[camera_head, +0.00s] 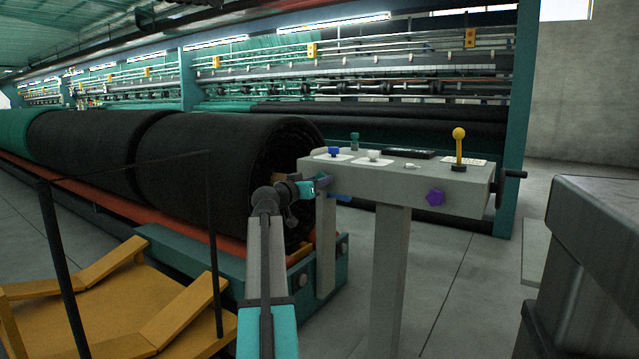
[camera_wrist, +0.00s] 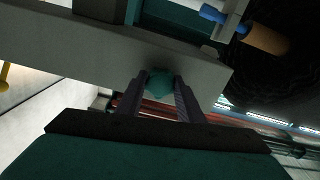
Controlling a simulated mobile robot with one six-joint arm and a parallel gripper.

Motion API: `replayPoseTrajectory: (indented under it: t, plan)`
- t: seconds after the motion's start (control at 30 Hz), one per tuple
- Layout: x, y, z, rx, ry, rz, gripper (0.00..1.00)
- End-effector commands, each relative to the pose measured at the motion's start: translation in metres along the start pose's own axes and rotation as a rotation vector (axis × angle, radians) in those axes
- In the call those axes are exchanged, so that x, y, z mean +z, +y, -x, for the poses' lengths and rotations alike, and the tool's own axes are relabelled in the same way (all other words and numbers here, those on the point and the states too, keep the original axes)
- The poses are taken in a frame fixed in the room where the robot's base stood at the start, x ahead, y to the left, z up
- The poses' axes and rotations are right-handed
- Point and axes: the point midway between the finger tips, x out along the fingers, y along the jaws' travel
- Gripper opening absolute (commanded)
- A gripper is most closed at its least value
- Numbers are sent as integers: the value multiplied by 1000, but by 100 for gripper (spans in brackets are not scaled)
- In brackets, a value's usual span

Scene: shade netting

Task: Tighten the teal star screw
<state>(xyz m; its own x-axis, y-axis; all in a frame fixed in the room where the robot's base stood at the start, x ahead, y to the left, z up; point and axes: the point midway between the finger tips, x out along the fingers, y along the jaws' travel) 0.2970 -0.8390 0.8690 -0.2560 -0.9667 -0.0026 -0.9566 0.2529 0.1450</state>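The teal star screw (camera_wrist: 159,83) sits on the front face of the grey console beam (camera_wrist: 60,55), near the beam's end. In the wrist view my gripper (camera_wrist: 160,90) has one finger on each side of the screw, and the screw fills the gap between the fingertips. In the head view my gripper (camera_head: 318,186) is at the left end of the grey console (camera_head: 400,179), where the wrist and gripper hide the teal screw. A purple star screw (camera_head: 435,198) is on the same front face farther right.
On the console top stand a blue knob (camera_head: 334,152), a teal knob (camera_head: 355,141), a white knob (camera_head: 373,155) and a yellow ball lever (camera_head: 459,145). A hand crank (camera_head: 511,174) juts from its right end. Black netting rolls (camera_head: 215,165) lie behind. A dark cabinet (camera_head: 600,255) stands at right.

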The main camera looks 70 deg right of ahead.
Motion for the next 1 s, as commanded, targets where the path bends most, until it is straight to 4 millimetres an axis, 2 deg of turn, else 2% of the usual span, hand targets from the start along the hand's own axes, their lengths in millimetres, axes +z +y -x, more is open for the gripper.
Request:
replayPoseTrajectory:
  t: [0.03, 0.1, 0.47, 1.0]
  plan:
    - [1, 0, 1, 0, -1, 0, 42]
    - [1, 0, 0, 0, 0, 1, 51]
    - [0, 0, 2, -1, 2, 2, 51]
    - [0, 0, 28, -1, 3, 2, 51]
